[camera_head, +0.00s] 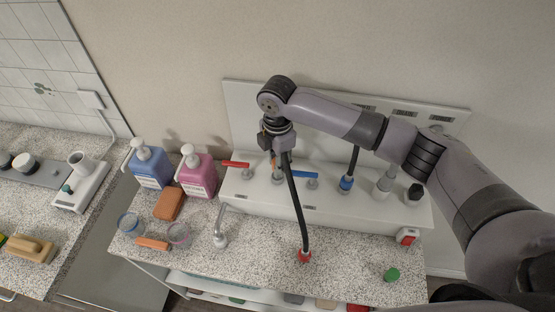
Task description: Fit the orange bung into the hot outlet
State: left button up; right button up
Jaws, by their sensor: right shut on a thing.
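My right gripper (279,146) reaches down from above, in front of the white back panel. It is shut on the orange bung (273,157), of which only a small sliver shows between the fingers. The grey hot outlet (278,178) stands on the white ledge just below the fingertips, between the red lever and the blue lever. I cannot tell whether the bung touches the outlet. A black hose with a red end (304,256) runs from beside the gripper down to the speckled counter. My left gripper is not in view.
A red lever (235,164) and blue lever (305,174) flank the outlet. A blue-collared hose (346,183) stands to the right. Blue (150,168) and pink (197,177) pump bottles, a faucet (220,228) and a green cap (391,274) are around. The right front counter is mostly clear.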

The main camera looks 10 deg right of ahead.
jog(key=shift+f, duration=0.35)
jog(key=shift+s+r, duration=0.1)
jog(key=shift+p, duration=0.3)
jog(key=shift+s+f, duration=0.1)
jog(key=shift+f, duration=0.1)
dwell(0.4)
jog(key=shift+p, duration=0.75)
dwell(1.1)
jog(key=shift+f, duration=0.1)
